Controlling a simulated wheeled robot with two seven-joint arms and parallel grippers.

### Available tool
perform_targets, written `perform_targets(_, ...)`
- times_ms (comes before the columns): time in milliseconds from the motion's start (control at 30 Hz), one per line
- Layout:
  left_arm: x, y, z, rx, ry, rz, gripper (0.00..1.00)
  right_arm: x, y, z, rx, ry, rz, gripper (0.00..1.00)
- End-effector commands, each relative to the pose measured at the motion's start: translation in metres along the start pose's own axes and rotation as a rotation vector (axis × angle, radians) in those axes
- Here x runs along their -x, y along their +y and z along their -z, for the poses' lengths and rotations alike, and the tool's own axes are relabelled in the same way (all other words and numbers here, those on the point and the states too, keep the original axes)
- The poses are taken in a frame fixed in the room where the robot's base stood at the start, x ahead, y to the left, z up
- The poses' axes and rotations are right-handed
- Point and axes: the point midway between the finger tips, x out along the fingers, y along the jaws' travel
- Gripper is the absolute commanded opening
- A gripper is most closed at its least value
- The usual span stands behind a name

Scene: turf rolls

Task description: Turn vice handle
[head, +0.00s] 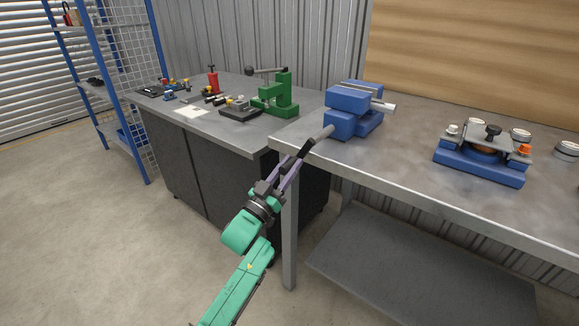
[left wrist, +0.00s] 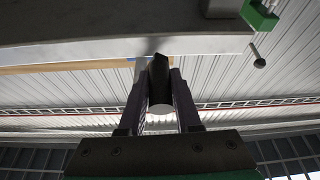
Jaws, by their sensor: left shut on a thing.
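The blue vice (head: 352,112) is on the near left part of the right workbench. Its grey screw (head: 321,136) points out past the bench edge toward my left arm. My left gripper (head: 301,152) is at the outer end of this screw, shut on the dark vice handle. In the left wrist view the dark handle (left wrist: 160,82), with a lighter grey round end, stands between the two fingers of my left gripper (left wrist: 159,90). The fingers hide part of the handle in the head view. My right gripper is not in view.
The right workbench (head: 420,135) has its front edge and a leg close to my left arm. A blue fixture (head: 478,168) stands further right. A second bench (head: 228,126) at left holds a green press (head: 277,98) and small tools. A blue rack (head: 112,90) is at far left.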

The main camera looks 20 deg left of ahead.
Motion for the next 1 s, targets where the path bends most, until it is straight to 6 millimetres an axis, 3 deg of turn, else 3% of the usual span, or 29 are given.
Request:
perform_targets(667, 0.0001, -0.0005, -0.0001, -0.006, -0.001, -0.002, 0.00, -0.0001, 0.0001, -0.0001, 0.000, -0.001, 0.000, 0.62)
perform_targets(1000, -0.0018, -0.0082, 0.0046, -0.117, -0.002, -0.047, 0.00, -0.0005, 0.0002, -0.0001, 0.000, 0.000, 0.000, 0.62)
